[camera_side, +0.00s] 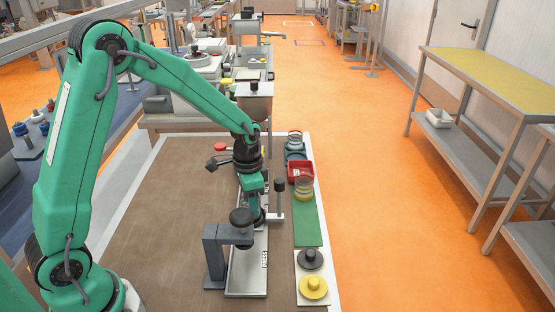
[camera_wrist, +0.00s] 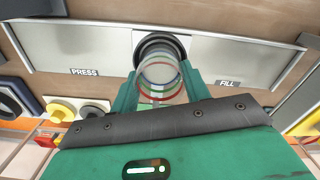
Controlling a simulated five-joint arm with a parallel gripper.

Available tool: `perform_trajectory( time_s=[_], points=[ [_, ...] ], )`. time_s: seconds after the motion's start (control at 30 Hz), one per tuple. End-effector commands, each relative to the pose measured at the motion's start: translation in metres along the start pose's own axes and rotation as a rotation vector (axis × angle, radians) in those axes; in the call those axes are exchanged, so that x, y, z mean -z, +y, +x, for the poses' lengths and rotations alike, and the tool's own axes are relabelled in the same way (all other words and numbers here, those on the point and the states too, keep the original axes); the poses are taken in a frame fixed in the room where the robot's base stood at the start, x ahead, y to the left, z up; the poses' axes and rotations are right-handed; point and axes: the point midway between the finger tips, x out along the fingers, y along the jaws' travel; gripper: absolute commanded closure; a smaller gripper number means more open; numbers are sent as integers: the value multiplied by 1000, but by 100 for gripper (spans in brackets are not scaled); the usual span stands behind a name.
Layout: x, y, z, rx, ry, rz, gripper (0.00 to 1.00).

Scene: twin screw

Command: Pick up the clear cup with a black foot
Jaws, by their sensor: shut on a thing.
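In the wrist view the clear cup (camera_wrist: 160,68), with coloured rings on its wall, stands between the two green fingers of my gripper (camera_wrist: 160,88). The fingers are shut on it from both sides. A round black part shows at the cup's far end, over the silver plate; I cannot tell whether it is all the cup's foot or partly a seat in the plate. In the side view my gripper (camera_side: 256,208) is low over the silver plate (camera_side: 248,270), and the held cup is mostly hidden there.
To the right are a black knobbed disc (camera_side: 310,258), a yellow one (camera_side: 313,287), a green strip (camera_side: 307,222), a yellow-footed clear cup (camera_side: 303,188) and a red box (camera_side: 300,170).

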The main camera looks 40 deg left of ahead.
Motion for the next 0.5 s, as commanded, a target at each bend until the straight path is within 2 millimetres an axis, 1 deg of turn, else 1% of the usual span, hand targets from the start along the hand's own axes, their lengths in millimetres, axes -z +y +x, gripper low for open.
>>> perform_trajectory(
  time_s=[0.17,0.5],
  points=[
    [1,0,-22,3,5,0,80],
    [1,0,-73,2,4,0,80]
  ],
)
